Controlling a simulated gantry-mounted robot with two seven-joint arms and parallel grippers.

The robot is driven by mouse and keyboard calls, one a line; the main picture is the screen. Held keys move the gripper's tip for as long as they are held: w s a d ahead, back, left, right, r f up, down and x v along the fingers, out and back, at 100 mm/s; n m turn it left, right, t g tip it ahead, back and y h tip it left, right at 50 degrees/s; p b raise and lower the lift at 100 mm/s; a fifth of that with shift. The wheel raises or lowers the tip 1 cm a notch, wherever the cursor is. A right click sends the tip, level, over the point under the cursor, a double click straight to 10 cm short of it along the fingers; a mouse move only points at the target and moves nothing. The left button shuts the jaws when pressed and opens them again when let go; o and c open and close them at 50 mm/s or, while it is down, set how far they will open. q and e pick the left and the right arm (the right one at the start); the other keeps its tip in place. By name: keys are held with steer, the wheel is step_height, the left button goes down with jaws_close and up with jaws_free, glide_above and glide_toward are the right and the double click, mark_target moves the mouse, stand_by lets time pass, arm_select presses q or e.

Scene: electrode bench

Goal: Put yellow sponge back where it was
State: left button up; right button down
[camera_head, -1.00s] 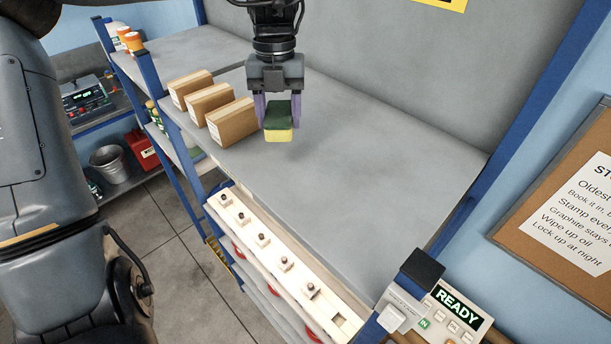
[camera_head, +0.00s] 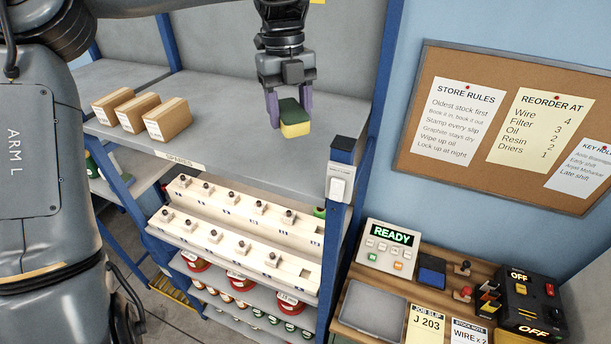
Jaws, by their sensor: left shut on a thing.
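The yellow sponge (camera_head: 296,129) has a dark green top layer and a yellow lower part. My left gripper (camera_head: 290,110) is shut on the sponge, with its purple fingers on either side of it. It holds the sponge over the right part of the grey upper shelf (camera_head: 235,150). The exact gap between sponge and shelf is hard to tell. My right gripper is not in view.
Several cardboard boxes (camera_head: 167,119) stand in a row on the shelf's left. A blue post (camera_head: 338,200) with a white switch box (camera_head: 340,183) rises at its right front. Below are peg racks (camera_head: 225,240). A wooden bench (camera_head: 385,265) with a READY panel (camera_head: 391,238) stands at right.

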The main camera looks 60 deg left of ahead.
arm_select(q)
steer(key=b, duration=0.3)
glide_above(294, 167)
steer(key=f, duration=0.5)
steer(key=shift+a, duration=0.3)
step_height(294, 167, down, 4)
steer(key=shift+f, duration=0.65)
steer(key=shift+f, duration=0.1)
steer(key=shift+f, duration=0.1)
steer(key=o, duration=0.9)
steer(key=shift+o, duration=0.2)
